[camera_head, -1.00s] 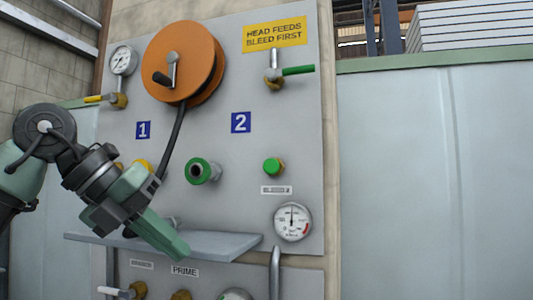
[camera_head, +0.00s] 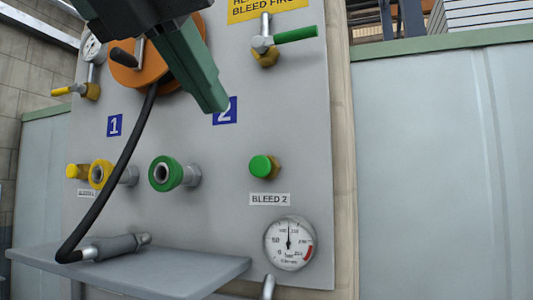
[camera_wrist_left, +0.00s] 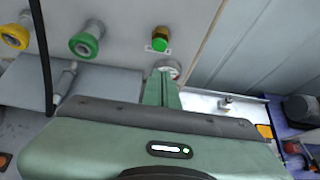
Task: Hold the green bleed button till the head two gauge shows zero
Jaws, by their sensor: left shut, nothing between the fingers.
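The green bleed button (camera_head: 264,167) sits in a brass fitting on the grey panel, above a label reading BLEED 2. It also shows in the left wrist view (camera_wrist_left: 160,38). The head two gauge (camera_head: 290,243) is below the label; its needle points about straight up, not at the zero mark. In the left wrist view the gauge (camera_wrist_left: 168,66) is partly hidden behind my fingers. My left gripper (camera_head: 217,105) is shut and empty, in front of the blue 2 sign, up and left of the button and apart from it. My right gripper is not in view.
A green-handled valve (camera_head: 290,35) is above the button. A green coupling (camera_head: 168,174) and a yellow coupling (camera_head: 100,174) stick out at left. A black hose (camera_head: 125,165) hangs from the orange reel (camera_head: 135,72) to a nozzle on the grey shelf (camera_head: 150,272). The panel around the button is clear.

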